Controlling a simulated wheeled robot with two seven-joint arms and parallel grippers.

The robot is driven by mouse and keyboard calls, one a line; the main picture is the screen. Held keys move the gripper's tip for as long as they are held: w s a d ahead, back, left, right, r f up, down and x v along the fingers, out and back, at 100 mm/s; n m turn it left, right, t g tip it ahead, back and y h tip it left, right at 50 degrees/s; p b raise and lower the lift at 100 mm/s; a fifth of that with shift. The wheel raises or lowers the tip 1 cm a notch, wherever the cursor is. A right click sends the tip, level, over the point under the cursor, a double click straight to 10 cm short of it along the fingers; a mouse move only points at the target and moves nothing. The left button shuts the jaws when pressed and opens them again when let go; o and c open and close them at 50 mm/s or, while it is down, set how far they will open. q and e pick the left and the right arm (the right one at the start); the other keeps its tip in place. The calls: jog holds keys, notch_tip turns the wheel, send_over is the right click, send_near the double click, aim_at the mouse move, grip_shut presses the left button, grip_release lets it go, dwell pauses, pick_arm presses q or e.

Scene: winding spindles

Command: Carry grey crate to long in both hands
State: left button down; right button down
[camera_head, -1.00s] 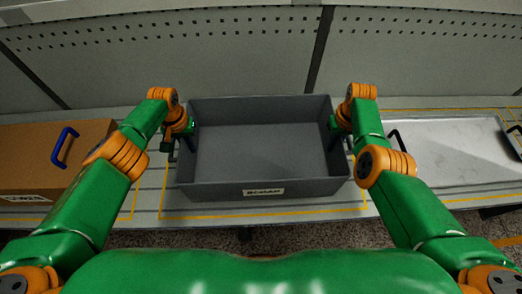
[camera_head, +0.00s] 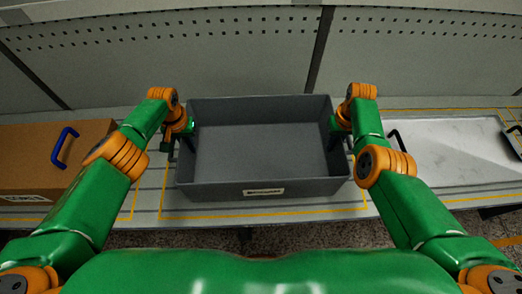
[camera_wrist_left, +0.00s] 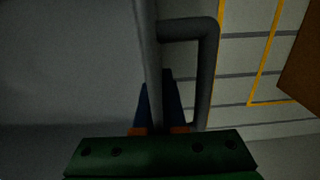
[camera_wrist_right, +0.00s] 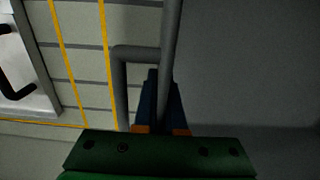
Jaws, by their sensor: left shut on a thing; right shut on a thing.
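The grey crate (camera_head: 262,152) is open-topped and looks empty. It sits within a yellow outline on the shelf, with a pale label (camera_head: 264,191) on its near wall. My left gripper (camera_head: 182,140) is at its left end wall and my right gripper (camera_head: 343,136) is at its right end wall. In the left wrist view my left gripper (camera_wrist_left: 160,110) is shut on the crate's side beside a grey bar handle (camera_wrist_left: 207,70). In the right wrist view my right gripper (camera_wrist_right: 160,110) is shut there too, beside the other bar handle (camera_wrist_right: 121,85). The fingertips are partly hidden.
A brown box (camera_head: 35,150) with a blue handle (camera_head: 65,148) stands to the left. A pale, shallow tray (camera_head: 450,150) with dark handles lies to the right. A perforated grey panel (camera_head: 200,50) rises behind the shelf. Yellow lines mark the shelf.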

pick_arm(q)
jog(key=shift+r, duration=0.1)
pick_arm(e)
jog(key=shift+r, duration=0.1)
dwell(0.3)
